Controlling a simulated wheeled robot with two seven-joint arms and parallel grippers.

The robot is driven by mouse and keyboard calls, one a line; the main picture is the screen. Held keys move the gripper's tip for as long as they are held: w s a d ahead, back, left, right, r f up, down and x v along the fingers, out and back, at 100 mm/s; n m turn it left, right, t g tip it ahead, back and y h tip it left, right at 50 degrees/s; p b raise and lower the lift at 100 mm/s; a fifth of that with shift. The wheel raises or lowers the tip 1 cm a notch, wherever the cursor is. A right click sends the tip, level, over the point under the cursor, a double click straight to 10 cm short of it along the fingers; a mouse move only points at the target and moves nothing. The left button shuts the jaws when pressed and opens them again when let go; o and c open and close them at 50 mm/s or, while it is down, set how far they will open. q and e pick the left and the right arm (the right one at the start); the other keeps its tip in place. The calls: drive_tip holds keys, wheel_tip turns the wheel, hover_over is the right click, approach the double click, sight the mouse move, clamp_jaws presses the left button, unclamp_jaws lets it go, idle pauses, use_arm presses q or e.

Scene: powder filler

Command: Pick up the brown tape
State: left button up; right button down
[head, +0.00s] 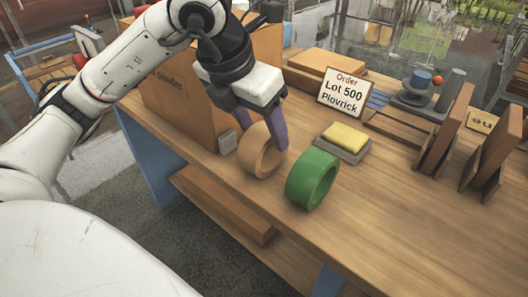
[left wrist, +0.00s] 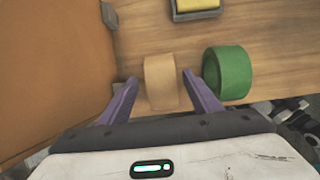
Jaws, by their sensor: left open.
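The brown tape (head: 259,156) is a tan roll standing on its edge on the wooden table, near the front edge. My left gripper (head: 262,132) is over it with the jaws open, one purple finger on each side of the roll. In the left wrist view the brown tape (left wrist: 161,82) lies between the two fingertips of the left gripper (left wrist: 158,80), with a gap visible on the left side and a narrower one on the right. My right gripper is in neither view.
A green tape roll (head: 312,179) stands close to the right of the brown one. A yellow sponge on a grey tray (head: 350,156) lies behind it. A large cardboard box (head: 183,103) stands at left. An order sign (head: 341,92) stands farther back. The table's right front is clear.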

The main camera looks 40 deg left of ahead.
use_arm(q)
drive_tip(key=b+x, duration=0.1)
drive_tip(key=x, duration=0.4)
drive_tip(key=shift+d+f, duration=0.1)
drive_tip(key=shift+f, duration=0.25)
drive_tip(key=c, duration=1.2)
